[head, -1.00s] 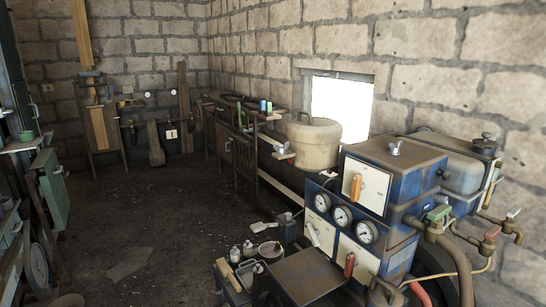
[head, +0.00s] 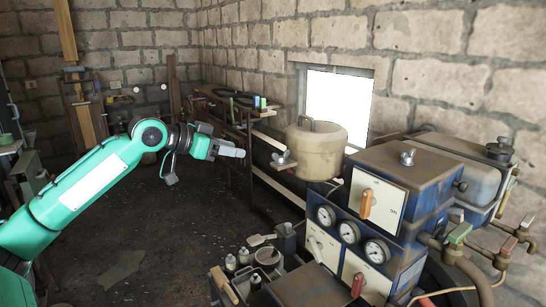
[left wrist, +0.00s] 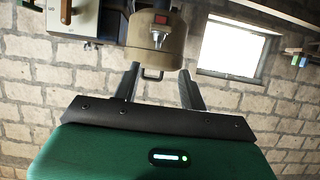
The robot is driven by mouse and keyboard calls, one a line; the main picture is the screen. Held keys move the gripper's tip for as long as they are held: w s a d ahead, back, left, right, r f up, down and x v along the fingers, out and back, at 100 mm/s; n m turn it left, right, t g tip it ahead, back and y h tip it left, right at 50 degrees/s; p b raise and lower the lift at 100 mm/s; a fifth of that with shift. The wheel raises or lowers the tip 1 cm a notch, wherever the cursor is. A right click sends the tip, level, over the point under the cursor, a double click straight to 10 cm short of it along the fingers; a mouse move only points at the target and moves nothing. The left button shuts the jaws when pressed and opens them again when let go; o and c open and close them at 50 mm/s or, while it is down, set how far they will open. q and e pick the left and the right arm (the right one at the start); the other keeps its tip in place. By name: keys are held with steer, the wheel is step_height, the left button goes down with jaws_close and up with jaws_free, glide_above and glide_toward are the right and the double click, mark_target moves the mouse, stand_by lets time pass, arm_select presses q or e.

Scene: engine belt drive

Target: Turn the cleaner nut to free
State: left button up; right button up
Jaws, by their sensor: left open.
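The cleaner nut (head: 283,159) is a pale metal wing nut on the left side of the beige air cleaner canister (head: 318,150). My left gripper (head: 241,152) is open and empty, reaching from the left toward the nut, with a small gap between. In the left wrist view the picture is turned over; the nut (left wrist: 159,38) shows on the canister (left wrist: 172,58), above and between my two spread fingers (left wrist: 159,75). The fingers do not touch the nut. My right gripper is in neither view.
The blue engine box (head: 405,185) with gauges and an orange lever (head: 366,203) stands right of the canister. Another wing nut (head: 407,157) sits on its top. A workbench (head: 232,125) stands behind my gripper.

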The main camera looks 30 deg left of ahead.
mark_target(273, 156)
arm_select(q)
steer(key=shift+p+x, duration=4.2)
steer(key=shift+x, duration=2.6)
steer(key=shift+d+r, duration=0.1)
steer(key=shift+d, duration=0.05)
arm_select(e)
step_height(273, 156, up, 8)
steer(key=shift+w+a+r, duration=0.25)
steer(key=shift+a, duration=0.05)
arm_select(q)
steer(key=shift+c, duration=0.2)
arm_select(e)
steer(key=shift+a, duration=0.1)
arm_select(q)
jaws_close()
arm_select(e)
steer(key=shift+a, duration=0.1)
